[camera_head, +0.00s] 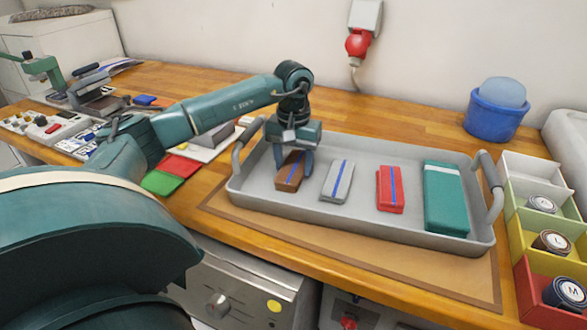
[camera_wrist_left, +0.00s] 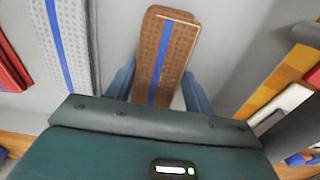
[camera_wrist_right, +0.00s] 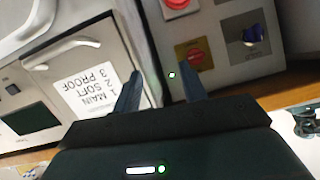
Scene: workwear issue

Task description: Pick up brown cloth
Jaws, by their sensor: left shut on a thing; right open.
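The brown cloth (camera_head: 290,172) is a folded piece with a blue stripe, in the left end of the grey tray (camera_head: 385,230). My left gripper (camera_head: 291,168) points down over the tray and is shut on the brown cloth. In the left wrist view the cloth (camera_wrist_left: 163,58) lies between the two blue fingers (camera_wrist_left: 157,92). I cannot tell whether it is clear of the tray floor. My right gripper (camera_wrist_right: 160,92) shows only in its own wrist view, open and empty in front of cabinet panels.
In the tray lie a grey cloth (camera_head: 337,182), a red cloth (camera_head: 390,190) and a larger green cloth (camera_head: 445,198). The tray handle (camera_head: 249,140) rises close beside my left gripper. Coloured bins (camera_head: 540,250) stand at right, a blue tub (camera_head: 494,118) behind.

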